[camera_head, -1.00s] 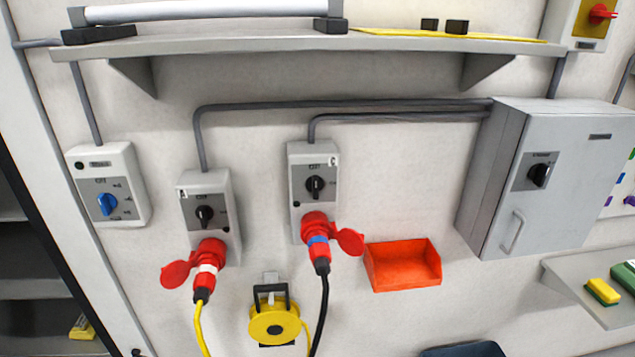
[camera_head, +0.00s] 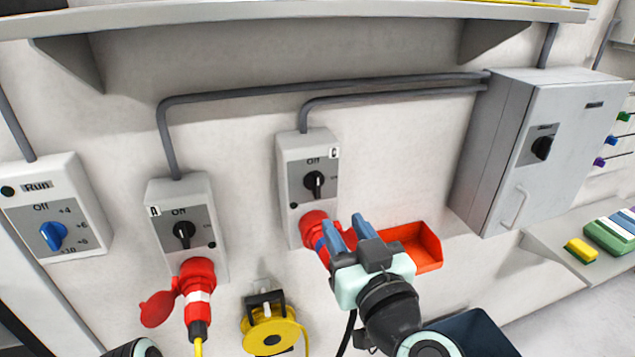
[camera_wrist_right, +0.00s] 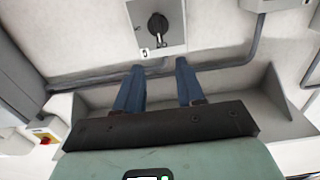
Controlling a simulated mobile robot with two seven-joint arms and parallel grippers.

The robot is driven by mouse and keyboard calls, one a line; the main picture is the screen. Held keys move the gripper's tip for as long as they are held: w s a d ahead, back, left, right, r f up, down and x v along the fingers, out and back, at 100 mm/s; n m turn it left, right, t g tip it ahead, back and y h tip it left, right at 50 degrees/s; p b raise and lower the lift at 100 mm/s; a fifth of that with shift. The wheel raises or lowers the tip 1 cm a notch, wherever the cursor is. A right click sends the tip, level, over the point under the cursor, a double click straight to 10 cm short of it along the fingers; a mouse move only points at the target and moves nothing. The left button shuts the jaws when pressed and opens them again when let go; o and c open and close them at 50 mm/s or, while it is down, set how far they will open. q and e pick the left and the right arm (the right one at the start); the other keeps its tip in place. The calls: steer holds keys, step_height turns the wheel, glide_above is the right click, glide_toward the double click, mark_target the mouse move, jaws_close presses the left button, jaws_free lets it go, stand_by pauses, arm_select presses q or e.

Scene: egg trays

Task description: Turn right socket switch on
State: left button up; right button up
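The right socket (camera_head: 284,160) is a grey wall box marked C with a black rotary switch (camera_head: 314,183) on a grey plate, its handle roughly upright under the word Off. A red plug (camera_head: 312,228) sits in its lower end, partly hidden by my right gripper. My right gripper (camera_head: 348,225), with blue fingers, is open and empty in front of the wall, below and right of the switch in the head view. In the right wrist view the switch (camera_wrist_right: 157,27) shows upside down, beyond the spread fingertips (camera_wrist_right: 159,64) and apart from them. My left gripper is not in view.
The left socket (camera_head: 158,190), marked A, has its own switch and red plug. A blue-knobbed box (camera_head: 75,172) is at far left and a grey cabinet (camera_head: 565,105) at right. A red-orange bin (camera_head: 432,245) is beside my right gripper; a shelf (camera_head: 300,12) runs above.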

mark_target(319, 182)
steer(key=b+x, duration=0.1)
steer(key=x, duration=1.1)
steer(key=shift+w+a+f, duration=0.1)
steer(key=shift+w+f, duration=0.05)
steer(key=shift+w, duration=0.2)
jaws_close()
